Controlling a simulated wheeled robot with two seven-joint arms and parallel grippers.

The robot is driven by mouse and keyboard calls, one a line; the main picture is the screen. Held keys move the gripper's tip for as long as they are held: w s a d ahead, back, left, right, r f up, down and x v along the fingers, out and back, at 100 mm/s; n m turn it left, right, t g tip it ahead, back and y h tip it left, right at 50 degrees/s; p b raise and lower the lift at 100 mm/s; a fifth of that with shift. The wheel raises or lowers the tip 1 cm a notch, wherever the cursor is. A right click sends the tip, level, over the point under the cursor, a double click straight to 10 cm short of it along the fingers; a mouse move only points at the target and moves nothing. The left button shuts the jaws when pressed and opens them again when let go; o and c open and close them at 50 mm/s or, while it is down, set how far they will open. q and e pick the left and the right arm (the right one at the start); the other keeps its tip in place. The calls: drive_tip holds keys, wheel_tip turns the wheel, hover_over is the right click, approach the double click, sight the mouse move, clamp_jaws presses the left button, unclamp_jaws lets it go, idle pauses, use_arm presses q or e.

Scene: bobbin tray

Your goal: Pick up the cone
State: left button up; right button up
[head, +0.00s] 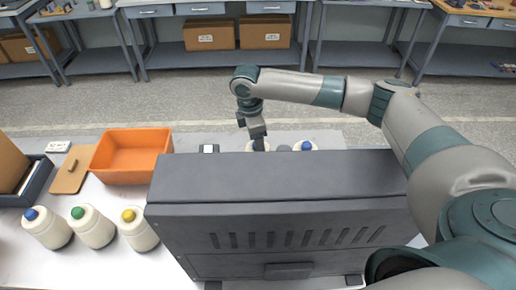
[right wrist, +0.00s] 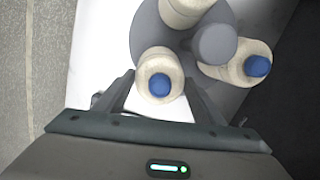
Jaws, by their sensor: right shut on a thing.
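My right gripper (head: 258,138) reaches down behind the grey machine box. In the right wrist view its fingers (right wrist: 161,95) are on either side of a cream cone with a blue tip (right wrist: 160,72), and it is shut on that cone. The cone stands on or just above a round grey tray (right wrist: 150,35); I cannot tell whether it touches. Two other cream cones are beside it, one with a blue tip (right wrist: 257,66) and one cut off at the top edge (right wrist: 185,10). In the head view the box hides most of the held cone. My left gripper is not in view.
The grey machine box (head: 280,180) blocks the middle of the table. A grey post (right wrist: 215,44) stands close to the held cone. Cones with blue (head: 47,228), green (head: 92,227) and yellow (head: 138,229) tips stand front left, near an orange bin (head: 131,158).

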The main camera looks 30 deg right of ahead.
wheel_tip(320, 180, up, 27)
drive_tip(key=b, duration=0.6)
drive_tip(key=shift+r+b, duration=0.15)
drive_tip(key=shift+b, duration=0.25)
drive_tip(key=s+a+f+m+b, duration=0.1)
drive_tip(key=s+a+f+m, duration=0.1)
drive_tip(key=f+m, duration=0.3)
drive_tip(key=s+a+f+m+y+b, duration=0.1)
drive_tip(key=s+a+f+m, duration=0.2)
drive_tip(key=f, duration=0.5)
drive_tip(key=s+a+f+m+g+b, duration=0.1)
drive_tip(key=s+a+f+m, duration=0.2)
drive_tip(key=s+f+m, duration=0.2)
drive_tip(key=shift+a+f+m, duration=0.2)
drive_tip(key=shift+f+m, duration=0.8)
drive_tip(key=shift+r, duration=0.1)
